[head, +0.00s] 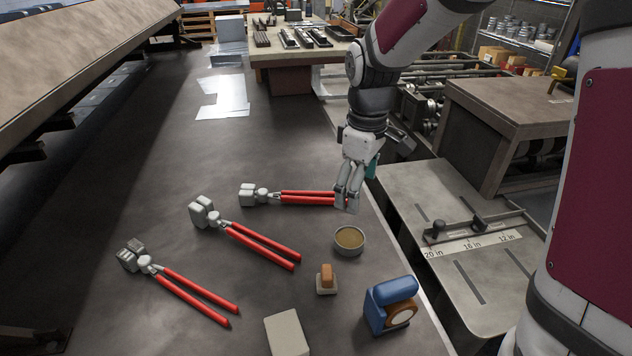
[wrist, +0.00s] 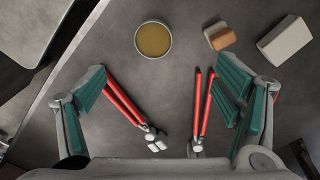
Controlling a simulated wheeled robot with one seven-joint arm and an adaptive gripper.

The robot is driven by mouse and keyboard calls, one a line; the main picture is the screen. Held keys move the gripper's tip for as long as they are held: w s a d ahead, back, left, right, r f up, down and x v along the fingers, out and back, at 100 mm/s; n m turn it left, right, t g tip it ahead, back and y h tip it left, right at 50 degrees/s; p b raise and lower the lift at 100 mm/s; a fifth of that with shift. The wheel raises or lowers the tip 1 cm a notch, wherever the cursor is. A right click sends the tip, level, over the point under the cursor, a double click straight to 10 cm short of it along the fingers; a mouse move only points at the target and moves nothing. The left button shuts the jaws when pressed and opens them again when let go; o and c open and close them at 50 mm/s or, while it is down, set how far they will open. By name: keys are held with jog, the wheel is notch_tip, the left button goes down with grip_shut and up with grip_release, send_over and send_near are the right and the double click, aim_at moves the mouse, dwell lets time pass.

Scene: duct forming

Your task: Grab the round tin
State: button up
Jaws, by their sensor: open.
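The round tin (head: 349,241) is a shallow grey cup with a brownish-yellow inside, standing upright on the dark table near its right edge. In the wrist view the tin (wrist: 153,40) is at the top, left of centre, ahead of the fingers. My gripper (head: 347,200) is above the table, just behind the tin in the head view, near the handle ends of the farthest red-handled tool. The tin is not touched.
Several red-handled tools (head: 262,245) lie left of the tin. A small orange-topped block (head: 326,278), a pale block (head: 287,333) and a blue tape dispenser (head: 391,304) stand in front of it. The table edge (head: 408,262) is close on the right.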

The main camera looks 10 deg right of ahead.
notch_tip(320, 180, down, 4)
jog(key=w, duration=0.2)
send_over(349, 238)
jog(key=shift+n, duration=0.3)
jog(key=f, duration=0.6)
jog(key=shift+s+f+b, duration=0.3)
jog(key=shift+s+f, duration=0.05)
jog(key=shift+s, duration=0.05)
jog(key=shift+w+f, duration=0.2)
jog(key=shift+f, duration=1.35)
jog(key=shift+w+f, duration=0.2)
jog(key=shift+f, duration=1.35)
jog(key=c, duration=1.3)
